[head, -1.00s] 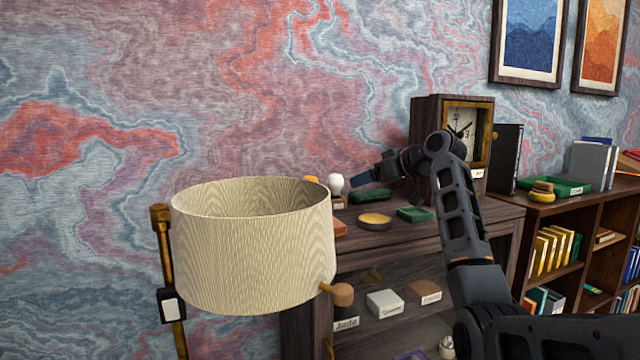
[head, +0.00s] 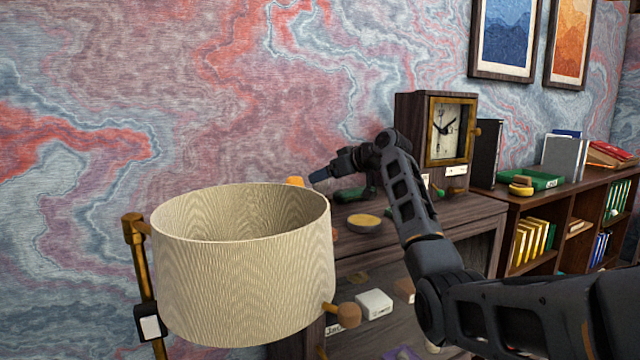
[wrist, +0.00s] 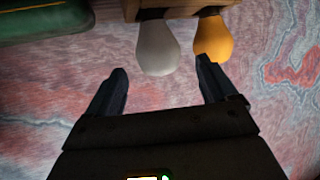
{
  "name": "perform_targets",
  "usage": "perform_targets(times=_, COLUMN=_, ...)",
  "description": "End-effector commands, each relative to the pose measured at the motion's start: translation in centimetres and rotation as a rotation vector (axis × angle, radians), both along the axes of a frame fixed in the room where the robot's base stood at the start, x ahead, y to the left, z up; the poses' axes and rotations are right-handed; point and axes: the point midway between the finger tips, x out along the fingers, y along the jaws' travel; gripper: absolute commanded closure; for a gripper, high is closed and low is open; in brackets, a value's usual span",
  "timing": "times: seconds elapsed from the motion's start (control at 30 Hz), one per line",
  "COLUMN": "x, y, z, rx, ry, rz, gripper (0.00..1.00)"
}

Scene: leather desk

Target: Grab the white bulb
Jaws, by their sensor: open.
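The white bulb (wrist: 157,47) sits in a wooden holder (wrist: 175,12) with a white label, at the top of the wrist view. My gripper (wrist: 162,68) is open and empty, its fingertips to either side of the white bulb's rounded end. An orange bulb (wrist: 213,39) stands right beside the white one, close to the right-hand fingertip. In the head view, my gripper (head: 318,176) is above the cabinet top, next to the orange bulb (head: 295,181). I cannot make out the white bulb there.
A large lampshade (head: 240,285) stands in front at left. A yellow-topped round dish (head: 364,222) and a clock (head: 447,131) are on the cabinet top. A green object (wrist: 40,22) is at the wrist view's upper left. The marbled wall is behind.

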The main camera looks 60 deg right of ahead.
Motion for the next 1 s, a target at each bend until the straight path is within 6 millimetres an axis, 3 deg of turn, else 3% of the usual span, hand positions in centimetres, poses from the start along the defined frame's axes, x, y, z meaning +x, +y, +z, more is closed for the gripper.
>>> perform_targets(times=0.13, x=1.32, y=-0.22, z=-0.55, rx=-0.001, ry=0.000, rz=0.000, gripper=0.14)
perform_targets(times=0.4, x=1.53, y=-0.25, z=-0.71, rx=-0.001, ry=-0.001, rz=0.000, gripper=0.14)
perform_targets(times=1.0, x=1.50, y=-0.25, z=-0.71, rx=-0.001, ry=-0.001, rz=0.000, gripper=0.72)
